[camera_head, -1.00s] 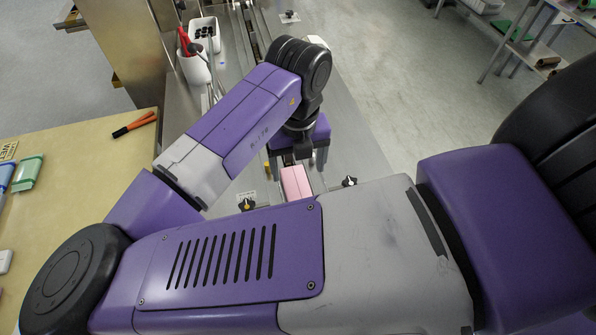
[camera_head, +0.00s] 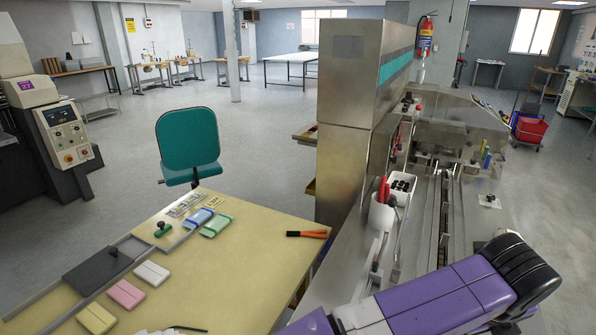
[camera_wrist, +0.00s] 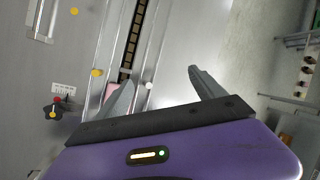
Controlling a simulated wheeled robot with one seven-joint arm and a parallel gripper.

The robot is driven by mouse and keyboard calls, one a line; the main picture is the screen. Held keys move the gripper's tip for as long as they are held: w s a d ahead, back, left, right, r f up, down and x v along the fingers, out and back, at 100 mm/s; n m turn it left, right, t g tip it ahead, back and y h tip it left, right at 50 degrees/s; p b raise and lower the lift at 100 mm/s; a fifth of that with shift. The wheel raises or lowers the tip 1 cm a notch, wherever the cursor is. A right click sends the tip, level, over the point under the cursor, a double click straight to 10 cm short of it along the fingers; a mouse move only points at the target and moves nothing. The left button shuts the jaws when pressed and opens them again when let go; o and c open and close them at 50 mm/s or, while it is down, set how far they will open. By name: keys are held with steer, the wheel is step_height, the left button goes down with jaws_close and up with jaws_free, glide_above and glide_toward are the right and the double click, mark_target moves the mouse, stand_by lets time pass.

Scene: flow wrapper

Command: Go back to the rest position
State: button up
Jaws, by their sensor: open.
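My gripper (camera_wrist: 161,76) is open in the wrist view, its two dark fingers wide apart with nothing between them. A pink piece (camera_wrist: 110,93) lies on the flow wrapper's track, partly hidden behind the left finger. I cannot tell how far the finger is from it. In the head view only my purple and grey arm shows at the bottom right, over the wrapper; my gripper is out of that frame. The flow wrapper (camera_head: 345,130) has a tall steel housing and a long rail channel (camera_head: 440,215).
White cups (camera_head: 382,214) stand on the wrapper. A green chair (camera_head: 190,140) stands behind the table.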

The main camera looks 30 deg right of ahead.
steer(key=d+r+n+t+h, duration=0.1)
steer(key=d+r+n+h, duration=0.5)
steer(key=d+r, duration=0.65)
steer(key=w+r+n+t+h, duration=0.3)
steer(key=r+n+h, duration=0.35)
steer(key=r, duration=0.75)
steer(key=w+a+r+n+t, duration=0.75)
steer(key=a+n+t, duration=0.4)
steer(key=n, duration=0.25)
steer(key=s+a+f+n+t+y, duration=0.2)
steer(key=a+f+n+t+y, duration=0.4)
steer(key=a+f+n+y, duration=1.05)
steer(key=s+a+f+m+g, duration=0.1)
steer(key=s+a+f+g, duration=0.3)
steer(key=s+f, duration=0.5)
steer(key=s+a+f+m+g, duration=0.1)
steer(key=s+a+f+g, duration=0.2)
steer(key=s+a+f, duration=0.4)
steer(key=s+f, duration=0.3)
steer(key=s, duration=0.4)
steer(key=shift+a+m+g+y, duration=0.2)
steer(key=shift+m+g+y, duration=0.15)
steer(key=shift+m+y, duration=0.05)
